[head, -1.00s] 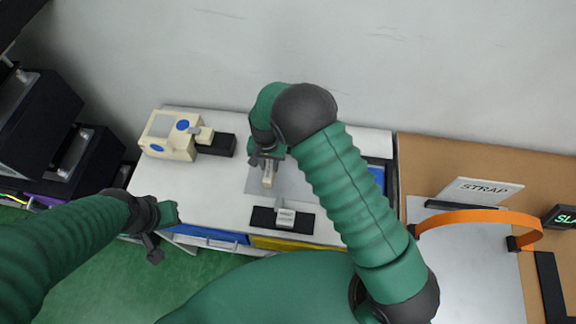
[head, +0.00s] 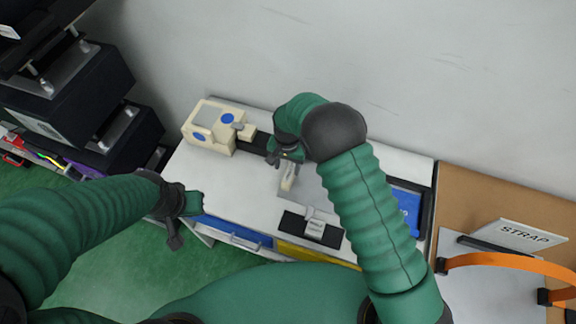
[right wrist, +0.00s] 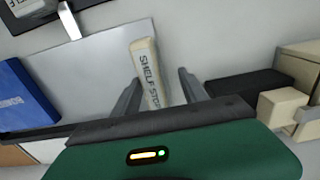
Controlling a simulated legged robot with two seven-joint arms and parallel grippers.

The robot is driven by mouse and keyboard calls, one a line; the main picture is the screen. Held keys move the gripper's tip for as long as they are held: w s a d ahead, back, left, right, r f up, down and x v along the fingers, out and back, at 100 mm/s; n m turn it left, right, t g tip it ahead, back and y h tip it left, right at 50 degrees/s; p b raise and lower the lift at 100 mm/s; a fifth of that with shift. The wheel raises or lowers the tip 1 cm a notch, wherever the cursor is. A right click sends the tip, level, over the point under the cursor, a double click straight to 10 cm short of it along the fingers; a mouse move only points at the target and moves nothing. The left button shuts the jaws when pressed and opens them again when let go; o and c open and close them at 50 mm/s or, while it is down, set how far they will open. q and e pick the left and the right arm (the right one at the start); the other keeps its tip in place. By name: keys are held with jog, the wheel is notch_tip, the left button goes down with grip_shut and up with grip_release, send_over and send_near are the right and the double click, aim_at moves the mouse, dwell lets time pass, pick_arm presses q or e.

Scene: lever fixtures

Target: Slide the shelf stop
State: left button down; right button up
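The shelf stop (right wrist: 147,72), a narrow cream block with "SHELF STOP" lettering, stands over a grey plate (right wrist: 95,60) in the right wrist view. Its cream end also shows in the head view (head: 287,180). My right gripper (right wrist: 158,92) is open, with one finger on each side of the stop. Gaps show between the stop and both fingers. In the head view my right gripper (head: 282,162) is at the stop, partly hidden by its own wrist. My left gripper (head: 182,230) hangs off the bench's front left edge, away from the stop; its finger opening is unclear.
A cream device with blue buttons (head: 213,128) and a black block stands at the back left of the white bench. A black base with a grey lever (head: 316,228) lies at the front. A blue panel (head: 408,210) is at the right, beyond it a STRAP sign (head: 524,234) and orange strap.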

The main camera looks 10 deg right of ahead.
aim_at(289, 168)
jog(key=shift+s+d, duration=0.15)
jog(key=shift+d, duration=0.3)
jog(key=shift+d+r, duration=0.1)
jog(key=shift+r, duration=0.05)
pick_arm(q)
jog(key=shift+d+f+b, duration=0.5)
jog(key=shift+f+b, duration=0.1)
jog(key=shift+b, duration=0.1)
pick_arm(e)
notch_tip(289, 168, up, 16)
jog(key=shift+r, duration=0.25)
pick_arm(q)
jog(key=shift+a, duration=0.15)
pick_arm(e)
jog(key=shift+a, duration=0.2)
jog(key=shift+d, duration=0.1)
